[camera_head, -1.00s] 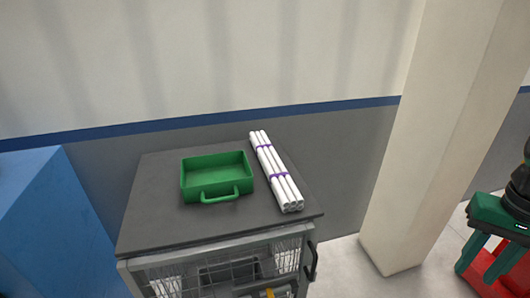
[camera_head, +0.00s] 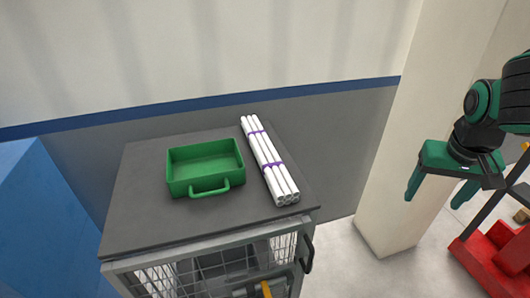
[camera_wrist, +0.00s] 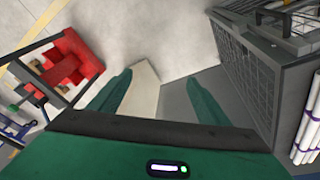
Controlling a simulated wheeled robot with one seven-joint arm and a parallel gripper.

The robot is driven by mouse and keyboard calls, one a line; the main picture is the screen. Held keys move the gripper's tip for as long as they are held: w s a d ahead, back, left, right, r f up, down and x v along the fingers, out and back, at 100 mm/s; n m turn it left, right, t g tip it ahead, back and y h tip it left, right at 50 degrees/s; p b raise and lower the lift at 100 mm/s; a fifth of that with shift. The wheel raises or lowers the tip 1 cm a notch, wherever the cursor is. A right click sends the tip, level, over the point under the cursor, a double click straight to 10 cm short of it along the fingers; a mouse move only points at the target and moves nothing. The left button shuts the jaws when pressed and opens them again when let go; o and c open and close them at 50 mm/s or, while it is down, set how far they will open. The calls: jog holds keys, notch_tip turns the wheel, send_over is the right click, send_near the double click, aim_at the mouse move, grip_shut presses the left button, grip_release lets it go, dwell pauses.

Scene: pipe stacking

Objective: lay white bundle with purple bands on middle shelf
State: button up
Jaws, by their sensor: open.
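The white bundle with purple bands (camera_head: 267,160) lies on the dark top of a wire-sided cabinet (camera_head: 140,222), right of a green tray. It also shows at the right edge of the wrist view (camera_wrist: 309,125), partly cut off. My gripper (camera_head: 434,198) is open and empty, right of the cabinet and apart from the bundle. Its two green fingers (camera_wrist: 160,92) show spread in the wrist view with floor beyond them. I cannot clearly make out a middle shelf in these views.
The green tray (camera_head: 205,168) with a handle sits beside the bundle. A pale pillar (camera_head: 395,170) stands between the cabinet and my gripper. A blue block (camera_head: 40,220) is at the left.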

jog(key=w+a+n+t, duration=0.3)
jog(key=w+a, duration=0.8)
jog(key=n+t+y, duration=0.3)
jog(key=n+y, duration=0.1)
send_near(264, 146)
jog(key=x, duration=0.4)
jog(key=shift+s+d+f, duration=0.15)
jog(key=shift+d+f, duration=0.1)
jog(key=shift+f, duration=0.1)
jog(key=shift+x, duration=3.05)
jog(key=shift+a+r, duration=0.15)
jog(key=shift+r, duration=0.1)
jog(key=c, duration=1.5)
jog(key=shift+r, duration=0.1)
